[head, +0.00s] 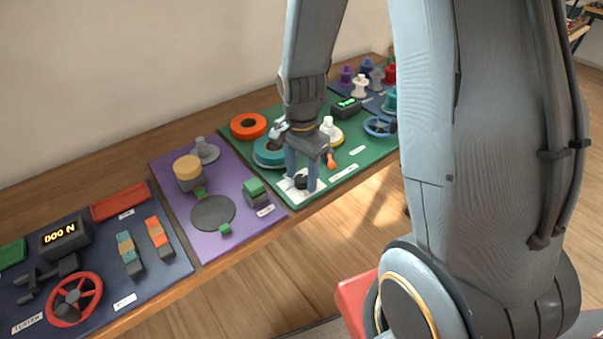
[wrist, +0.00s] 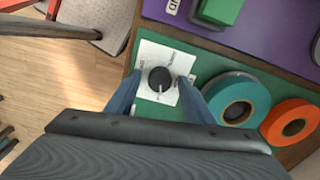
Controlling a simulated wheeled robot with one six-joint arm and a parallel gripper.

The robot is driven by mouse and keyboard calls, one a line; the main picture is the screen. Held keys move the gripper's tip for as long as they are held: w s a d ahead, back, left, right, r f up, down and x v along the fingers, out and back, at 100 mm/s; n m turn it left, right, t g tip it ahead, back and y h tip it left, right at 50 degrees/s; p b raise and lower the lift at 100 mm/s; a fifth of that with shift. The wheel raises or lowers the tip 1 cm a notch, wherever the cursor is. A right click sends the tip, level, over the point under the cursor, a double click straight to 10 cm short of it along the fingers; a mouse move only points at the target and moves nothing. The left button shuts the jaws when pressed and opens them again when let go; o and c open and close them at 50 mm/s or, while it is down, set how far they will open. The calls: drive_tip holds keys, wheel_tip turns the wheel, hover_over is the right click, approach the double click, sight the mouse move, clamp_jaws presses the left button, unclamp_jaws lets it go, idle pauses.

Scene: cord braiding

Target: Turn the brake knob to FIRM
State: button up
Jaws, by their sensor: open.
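The brake knob (wrist: 160,79) is a small black round knob with a pale pointer line, on a white label plate (wrist: 148,57). The print on the plate is too small to read, so I cannot tell which setting the pointer marks. In the head view the knob (head: 301,182) sits at the near left corner of the green mat (head: 262,168). My gripper (head: 302,188) points down over the plate, its blue-grey fingers on either side of the knob. In the wrist view the open fingers (wrist: 158,92) stand apart, with gaps to the knob.
A teal ring (wrist: 237,97) and an orange ring (wrist: 291,121) lie close beside the plate. The purple mat (head: 233,229) with a grey disc adjoins on the left. The table's front edge is near the knob. An orange-handled piece (head: 331,160) lies to the right.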

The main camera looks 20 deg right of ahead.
drive_tip(key=c, duration=1)
drive_tip(key=shift+c, duration=0.2)
drive_tip(key=n+p, duration=0.1)
drive_tip(key=n, duration=0.1)
drive_tip(key=shift+r+n, duration=0.1)
drive_tip(key=shift+n, duration=0.3)
drive_tip(key=n+p, duration=0.2)
drive_tip(key=n, duration=0.2)
drive_tip(key=n+p, duration=0.2)
drive_tip(key=n, duration=0.4)
drive_tip(key=shift+n, duration=0.4)
